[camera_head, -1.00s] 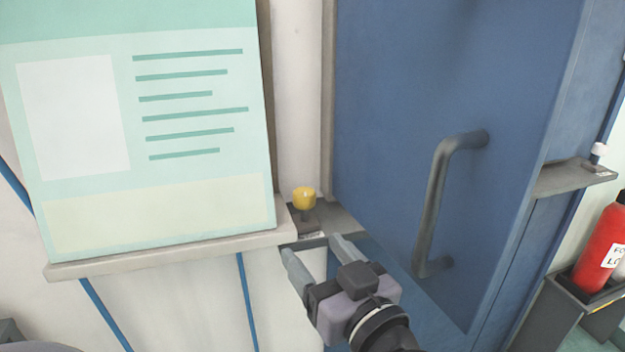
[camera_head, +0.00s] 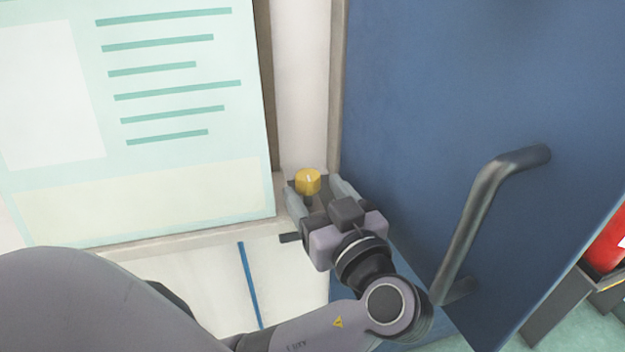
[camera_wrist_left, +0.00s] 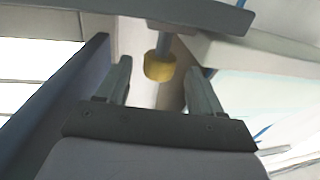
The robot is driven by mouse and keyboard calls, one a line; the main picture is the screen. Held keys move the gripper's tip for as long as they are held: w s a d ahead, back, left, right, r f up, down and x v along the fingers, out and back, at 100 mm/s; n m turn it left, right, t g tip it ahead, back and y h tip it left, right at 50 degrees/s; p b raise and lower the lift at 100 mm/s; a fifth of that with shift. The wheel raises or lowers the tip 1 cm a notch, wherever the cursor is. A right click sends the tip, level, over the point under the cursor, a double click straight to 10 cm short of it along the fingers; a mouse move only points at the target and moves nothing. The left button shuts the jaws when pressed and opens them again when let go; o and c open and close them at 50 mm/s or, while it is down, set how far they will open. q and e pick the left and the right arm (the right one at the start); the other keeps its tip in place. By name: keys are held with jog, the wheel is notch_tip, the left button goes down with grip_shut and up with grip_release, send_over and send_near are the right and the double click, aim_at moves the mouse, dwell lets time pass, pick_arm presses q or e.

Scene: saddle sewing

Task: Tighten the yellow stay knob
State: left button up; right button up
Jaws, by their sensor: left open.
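The yellow stay knob (camera_head: 307,181) sits on a small dark bracket between the poster board and the blue door. My left gripper (camera_head: 318,190) is open, with one finger on each side of the knob in the head view. In the left wrist view the yellow knob (camera_wrist_left: 159,67) hangs on a grey stem, just beyond and between the two open fingertips (camera_wrist_left: 158,75). I see no clear contact between the fingers and the knob. My right gripper is not in view.
The blue door (camera_head: 430,100) with its dark bar handle (camera_head: 480,215) stands close on the right. The pale green poster board (camera_head: 150,130) is on the left above a ledge. A red extinguisher (camera_head: 606,248) is at the far right.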

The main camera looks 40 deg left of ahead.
pick_arm(q)
jog(key=shift+x, duration=1.1)
jog(key=shift+d, duration=0.1)
jog(key=c, duration=1.1)
jog(key=shift+o, duration=0.2)
jog(key=shift+f+m+t+h+b, duration=0.25)
jog(key=shift+m+t+h+b, duration=0.2)
jog(key=shift+t, duration=0.25)
jog(key=shift+s+m+t+h+b, duration=0.15)
jog(key=shift+m+t+h+b, duration=0.5)
jog(key=shift+m+t, duration=0.15)
jog(key=shift+s+a+r+m+t+h+b, duration=0.1)
jog(key=shift+m+t+h+b, duration=0.1)
jog(key=shift+m+t+h, duration=0.25)
jog(key=shift+a+r+m+t+h+b, duration=0.1)
jog(key=shift+m+t+h+b, duration=0.05)
jog(key=shift+m+t+h, duration=0.2)
jog(key=shift+a+m+t+h+b, duration=0.1)
jog(key=shift+m+t+h+b, duration=0.1)
jog(key=shift+m+t+h, duration=0.25)
jog(key=o, duration=1.1)
jog(key=shift+c, duration=0.2)
